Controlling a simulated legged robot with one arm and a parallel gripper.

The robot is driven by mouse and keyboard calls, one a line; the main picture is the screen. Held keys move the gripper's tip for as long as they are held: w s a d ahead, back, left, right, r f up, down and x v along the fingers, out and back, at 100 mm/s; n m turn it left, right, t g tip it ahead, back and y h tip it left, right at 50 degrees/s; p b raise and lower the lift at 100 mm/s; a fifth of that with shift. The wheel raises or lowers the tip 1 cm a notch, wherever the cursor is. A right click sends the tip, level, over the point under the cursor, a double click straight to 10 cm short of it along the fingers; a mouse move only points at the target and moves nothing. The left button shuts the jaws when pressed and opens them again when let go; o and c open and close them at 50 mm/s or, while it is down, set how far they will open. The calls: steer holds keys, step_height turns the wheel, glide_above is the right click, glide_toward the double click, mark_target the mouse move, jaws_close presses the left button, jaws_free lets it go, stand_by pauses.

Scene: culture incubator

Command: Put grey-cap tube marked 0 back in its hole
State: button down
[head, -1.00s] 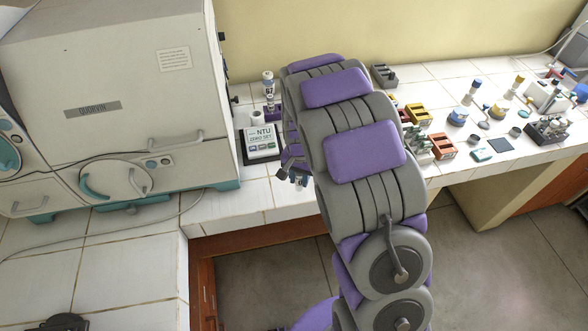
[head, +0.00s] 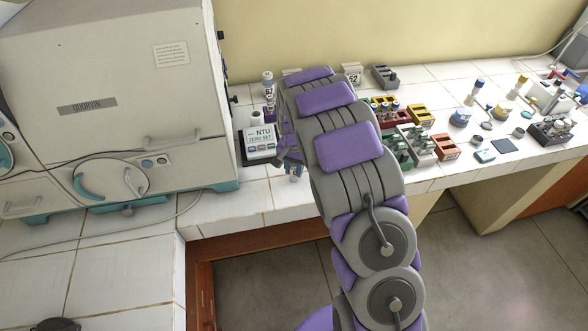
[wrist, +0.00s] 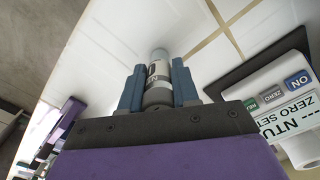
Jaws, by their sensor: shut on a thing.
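My gripper (wrist: 157,92) is shut on a tube (wrist: 158,70) with a grey end. It stands between the two blue fingers in the wrist view. Dark marks show on its pale label, but I cannot read them surely. In the head view the tube (head: 294,172) shows small below my gripper (head: 291,160), over the front part of the white tiled bench. My arm hides part of the bench behind. I cannot tell which hole belongs to this tube.
A turbidity meter marked NTU (head: 260,140) stands just left of my gripper; it also shows in the wrist view (wrist: 283,115). A large incubator (head: 110,90) fills the left. Yellow (head: 383,101), orange (head: 447,147) and grey (head: 384,77) racks stand right of my arm.

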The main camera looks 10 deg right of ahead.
steer(key=c, duration=0.8)
jaws_free()
